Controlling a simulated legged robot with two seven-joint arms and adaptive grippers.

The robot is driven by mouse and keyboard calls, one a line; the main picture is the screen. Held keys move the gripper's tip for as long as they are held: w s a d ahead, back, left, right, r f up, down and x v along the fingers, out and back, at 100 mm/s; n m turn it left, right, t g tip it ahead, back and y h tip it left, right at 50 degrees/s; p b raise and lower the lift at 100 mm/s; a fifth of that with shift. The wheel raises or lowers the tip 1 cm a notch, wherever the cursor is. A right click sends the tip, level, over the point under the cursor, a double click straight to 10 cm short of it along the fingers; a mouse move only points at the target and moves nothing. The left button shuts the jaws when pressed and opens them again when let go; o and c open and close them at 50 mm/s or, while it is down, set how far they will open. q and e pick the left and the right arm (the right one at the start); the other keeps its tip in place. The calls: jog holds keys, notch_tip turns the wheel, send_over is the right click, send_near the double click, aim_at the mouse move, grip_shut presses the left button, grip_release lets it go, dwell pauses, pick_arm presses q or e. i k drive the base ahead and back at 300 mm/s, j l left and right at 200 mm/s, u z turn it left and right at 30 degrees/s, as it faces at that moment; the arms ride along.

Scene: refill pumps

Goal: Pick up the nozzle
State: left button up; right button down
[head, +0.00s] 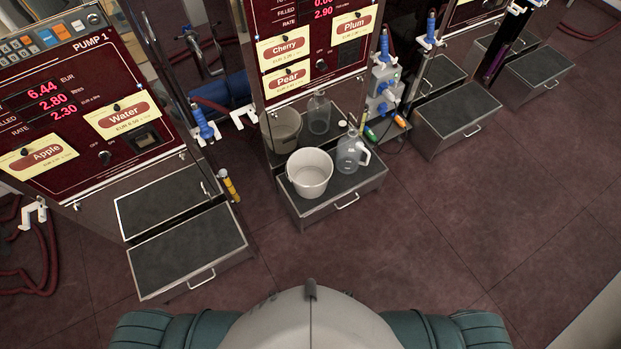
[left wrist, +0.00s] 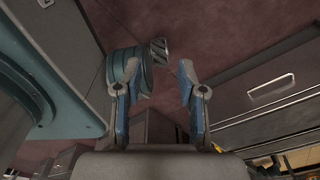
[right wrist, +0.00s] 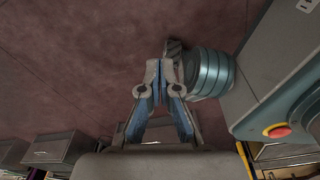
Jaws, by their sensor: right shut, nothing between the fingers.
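Several nozzles with blue grips hang in white holders on the pumps in the head view. One blue nozzle (head: 203,124) is on the right side of Pump 1. Another blue nozzle (head: 384,46) is at the right edge of the middle pump, and a third blue nozzle (head: 430,30) is on the pump behind it. Neither gripper shows in the head view. My left gripper (left wrist: 158,72) is open and empty in the left wrist view. My right gripper (right wrist: 163,68) is shut and empty in the right wrist view. No nozzle is clear in either wrist view.
A white bucket (head: 311,184) and a clear jug (head: 349,158) stand on the middle pump's step (head: 367,186). Pump 1 has an empty step (head: 185,257). Red hoses (head: 42,262) lie at the left. The floor (head: 430,240) is clear at the right.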

aim_at(386, 39)
jog(key=u, duration=0.3)
jog(key=i+l+u, duration=0.15)
jog(key=l+u, duration=0.3)
jog(key=i+l+u, duration=0.1)
jog(key=l+u, duration=0.15)
jog(key=u, duration=0.15)
jog(key=l+u, duration=0.45)
jog(key=j, duration=0.1)
